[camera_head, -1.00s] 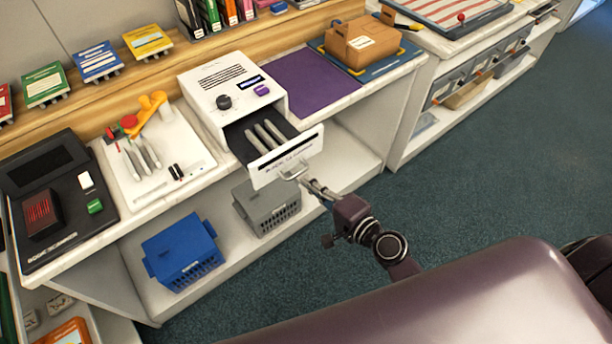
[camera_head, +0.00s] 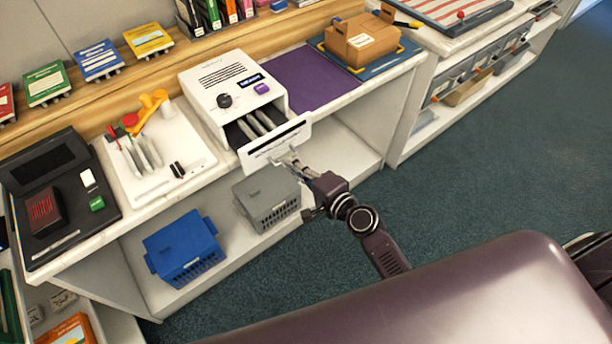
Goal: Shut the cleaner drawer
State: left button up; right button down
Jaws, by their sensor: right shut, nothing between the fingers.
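The cleaner is a white box (camera_head: 220,85) on the counter, with a dark knob, a small lit display and a purple button. Its drawer (camera_head: 275,146) sticks out of the front, partly open, with several pale slim items lying inside. My right gripper (camera_head: 291,162) is shut and empty, with its fingertips at the handle on the drawer's white front; they look to be touching it. My left gripper is not in view.
A white tray (camera_head: 190,163) with tools lies left of the cleaner, and a purple mat (camera_head: 315,85) lies right of it. A grey basket (camera_head: 266,198) and a blue basket (camera_head: 181,250) sit on the shelf below. Open floor lies to the right.

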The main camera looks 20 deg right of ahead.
jog(key=x, duration=0.3)
jog(key=r+x, duration=0.1)
jog(key=x, duration=0.2)
jog(key=r+x, duration=0.1)
jog(key=x, duration=0.2)
jog(key=shift+w+f+b, duration=0.1)
jog(key=shift+w+b, duration=0.25)
jog(key=shift+b, duration=0.05)
jog(key=shift+w, duration=0.1)
jog(key=shift+r, duration=0.25)
